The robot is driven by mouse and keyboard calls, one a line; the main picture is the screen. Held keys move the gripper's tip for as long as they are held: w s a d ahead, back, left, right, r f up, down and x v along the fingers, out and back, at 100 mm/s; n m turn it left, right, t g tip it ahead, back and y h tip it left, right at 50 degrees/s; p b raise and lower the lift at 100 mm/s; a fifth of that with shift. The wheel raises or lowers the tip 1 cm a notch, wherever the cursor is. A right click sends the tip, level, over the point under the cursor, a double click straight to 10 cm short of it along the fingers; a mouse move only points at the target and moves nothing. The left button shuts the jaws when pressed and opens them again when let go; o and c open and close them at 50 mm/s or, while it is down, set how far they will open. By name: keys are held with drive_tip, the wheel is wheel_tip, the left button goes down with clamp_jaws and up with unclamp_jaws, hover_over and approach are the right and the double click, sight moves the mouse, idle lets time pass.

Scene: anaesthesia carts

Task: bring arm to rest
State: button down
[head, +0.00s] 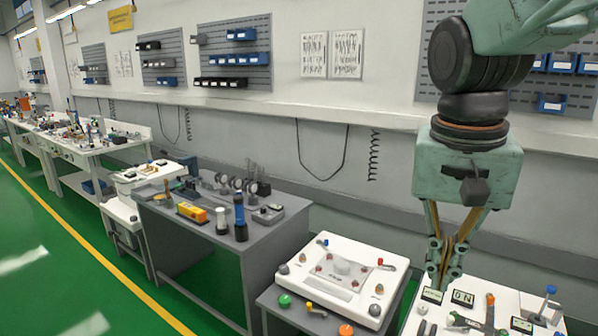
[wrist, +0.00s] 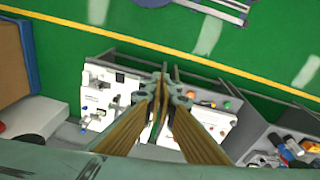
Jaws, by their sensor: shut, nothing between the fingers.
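My gripper (head: 443,283) hangs pointing down at the right of the head view, over a white panel (head: 409,324) with displays and levers. Its fingers are shut with nothing between them. The arm above it is pale green with black joint rings. In the wrist view my gripper (wrist: 163,90) shows its two fingers together in the middle, with white panels below on both sides. I cannot tell how far the fingertips are above the panel.
A white cart top (head: 335,262) with knobs stands left of my gripper. A grey cart (head: 200,250) with a flashlight and yellow tool stands further left. The wall (head: 330,150) is behind. Green floor (head: 60,260) is open at the left, with a yellow line.

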drive_tip(key=s+a+n+t, duration=0.1)
drive_tip(key=s+n, duration=0.1)
drive_tip(key=s, duration=0.6)
drive_tip(key=s+a+n+t+y, duration=0.1)
drive_tip(key=s+n, duration=0.2)
drive_tip(key=s, duration=0.5)
drive_tip(key=shift+r+t, duration=0.4)
drive_tip(key=shift+r, duration=0.05)
drive_tip(key=shift+a, duration=0.1)
idle(2.6)
